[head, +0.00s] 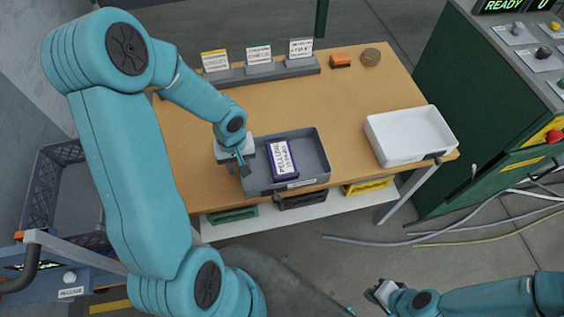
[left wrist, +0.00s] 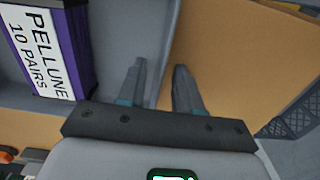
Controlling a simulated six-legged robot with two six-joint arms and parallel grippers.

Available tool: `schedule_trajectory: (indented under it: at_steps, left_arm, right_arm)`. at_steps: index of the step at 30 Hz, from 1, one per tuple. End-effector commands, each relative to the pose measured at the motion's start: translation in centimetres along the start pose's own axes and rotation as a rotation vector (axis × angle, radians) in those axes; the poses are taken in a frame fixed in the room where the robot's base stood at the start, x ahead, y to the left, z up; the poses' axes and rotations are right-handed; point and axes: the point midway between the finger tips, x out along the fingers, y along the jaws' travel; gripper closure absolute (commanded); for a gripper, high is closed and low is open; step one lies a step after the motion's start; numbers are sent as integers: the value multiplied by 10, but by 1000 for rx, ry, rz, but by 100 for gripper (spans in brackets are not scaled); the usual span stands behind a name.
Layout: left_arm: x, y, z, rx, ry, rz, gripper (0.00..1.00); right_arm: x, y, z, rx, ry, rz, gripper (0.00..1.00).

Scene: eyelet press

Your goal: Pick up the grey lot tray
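The grey lot tray (head: 312,150) sits on the wooden bench near its front edge. A purple box (head: 282,160) labelled "PELLUNE 10 PAIRS" stands in it, left of its middle. My left gripper (head: 244,168) is at the tray's left side wall, pointing down. In the left wrist view its fingers (left wrist: 160,85) are apart, one over the tray's inside (left wrist: 112,45) and one over the bench outside, with the side wall between them. Whether either finger touches the wall is unclear. My right gripper (head: 376,292) is low at the bottom right, away from the bench; its fingers are too small to read.
A white tray (head: 410,137) stands at the bench's right end. A grey rack (head: 262,72) with cards, an orange block (head: 341,61) and a round brown item (head: 371,57) are at the back. A green machine (head: 470,110) stands right; cables (head: 440,238) cross the floor.

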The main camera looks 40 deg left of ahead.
Motion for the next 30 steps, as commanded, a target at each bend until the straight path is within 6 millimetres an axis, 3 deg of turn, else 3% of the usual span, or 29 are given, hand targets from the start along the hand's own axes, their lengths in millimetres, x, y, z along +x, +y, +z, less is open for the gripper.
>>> schedule_trajectory:
  at_steps: [7, 8, 10, 11, 23, 30]
  left_arm:
    - [3, 1, 0, 0, 1, 1, 66]
    - [3, 1, 0, 0, 1, 1, 72]
    - [2, 1, -1, 0, 1, 1, 95]
    - [2, 1, -1, 0, 1, 1, 100]
    - [0, 1, -1, 0, 3, 2, 100]
    - [-26, 1, -2, -1, 8, 3, 100]
  right_arm:
    - [0, 0, 0, 0, 0, 0, 100]
    - [0, 0, 0, 0, 0, 0, 100]
    - [0, 0, 0, 0, 0, 0, 100]
    - [0, 0, 0, 0, 0, 0, 100]
    - [0, 0, 0, 0, 0, 0, 100]
    - [-7, -2, 0, 0, 0, 0, 100]
